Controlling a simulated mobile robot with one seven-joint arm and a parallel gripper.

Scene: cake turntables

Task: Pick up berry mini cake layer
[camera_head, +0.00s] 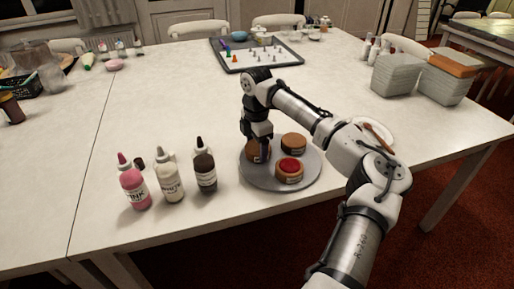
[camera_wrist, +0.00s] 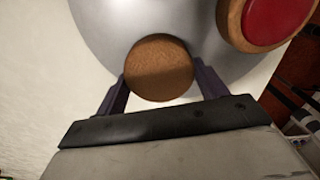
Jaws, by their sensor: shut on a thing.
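A round grey turntable (camera_head: 268,182) on the white table carries small round cake layers. A cake layer with a red, berry-like top (camera_head: 290,167) sits at its front right; it also shows at the upper right of the wrist view (camera_wrist: 275,18). A plain brown-topped layer (camera_head: 293,142) sits at the back right. My gripper (camera_head: 257,148) points down over the left part of the turntable, shut on another plain brown layer (camera_wrist: 160,66), with one dark finger on each side of it. I cannot tell whether this layer is touching the turntable.
Pink (camera_head: 134,186), white (camera_head: 169,178) and dark brown (camera_head: 205,171) squeeze bottles stand left of the turntable. A small plate (camera_head: 386,127) lies to its right, behind my arm. Stacked grey containers (camera_head: 397,77) and a decorating tray (camera_head: 290,66) are farther back. The table's middle left is clear.

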